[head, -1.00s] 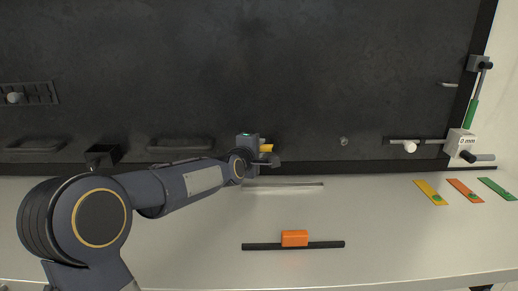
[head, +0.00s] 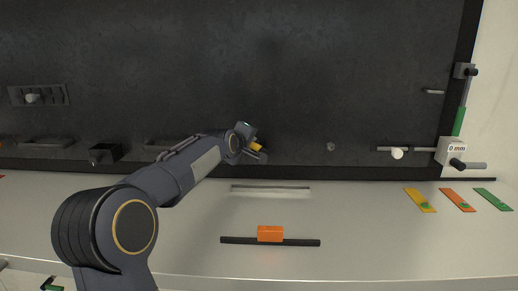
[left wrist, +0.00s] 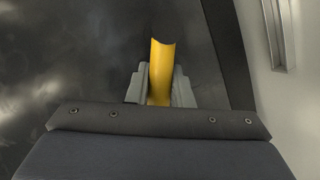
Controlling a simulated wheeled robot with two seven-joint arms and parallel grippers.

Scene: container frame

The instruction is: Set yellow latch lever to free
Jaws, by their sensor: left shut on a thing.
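The yellow latch lever (head: 256,147) is on the dark panel, at the end of my left arm in the head view. My left gripper (head: 260,151) is shut on it and tilted. In the left wrist view the yellow lever (left wrist: 161,70) stands up between the two grey fingers of the left gripper (left wrist: 160,88), which close on both its sides. The lever's pivot is hidden behind the gripper. My right gripper is in neither view.
An orange block (head: 270,233) sits on a black rail on the pale worktop. Yellow, orange and green tags (head: 457,200) lie at the right. A white box marked 0 mm (head: 455,150) is at the panel's right edge. The worktop's middle is mostly clear.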

